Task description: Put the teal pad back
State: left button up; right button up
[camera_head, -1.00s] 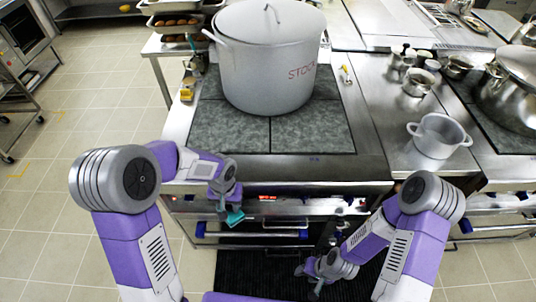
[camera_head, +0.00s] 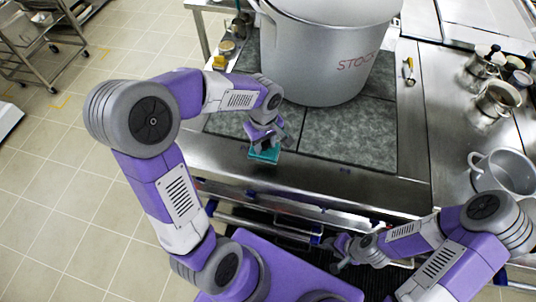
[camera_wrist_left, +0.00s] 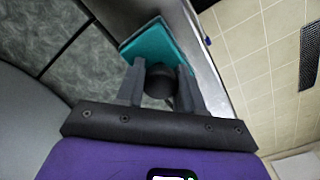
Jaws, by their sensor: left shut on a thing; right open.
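The teal pad (camera_head: 264,155) is held in my left gripper (camera_head: 265,139), above the front edge of the steel counter, in front of the stockpot. In the left wrist view the pad (camera_wrist_left: 165,42) sits at the fingertips of the same gripper (camera_wrist_left: 158,75), with a dark round part between the fingers. Whether the pad touches the counter I cannot tell. My right gripper (camera_head: 338,252) is open and empty, low in front of the stove.
The large grey stockpot (camera_head: 325,65) stands on the dark stove plates (camera_head: 345,132). A small pot (camera_head: 503,172) and several metal containers (camera_head: 497,98) are on the right counter. Small items, one yellow (camera_head: 219,62), stand left of the stockpot. Tiled floor lies open at left.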

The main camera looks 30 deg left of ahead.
aim_at(264, 150)
pick_arm(q)
jog(key=f, duration=0.3)
jog(key=shift+s, duration=0.25)
notch_tip(264, 150, down, 4)
jog(key=shift+r+b, duration=0.15)
jog(key=shift+b, duration=0.5)
jog(key=shift+w+f, duration=0.15)
jog(key=shift+f, duration=0.15)
jog(key=shift+f, duration=0.15)
jog(key=o, duration=1)
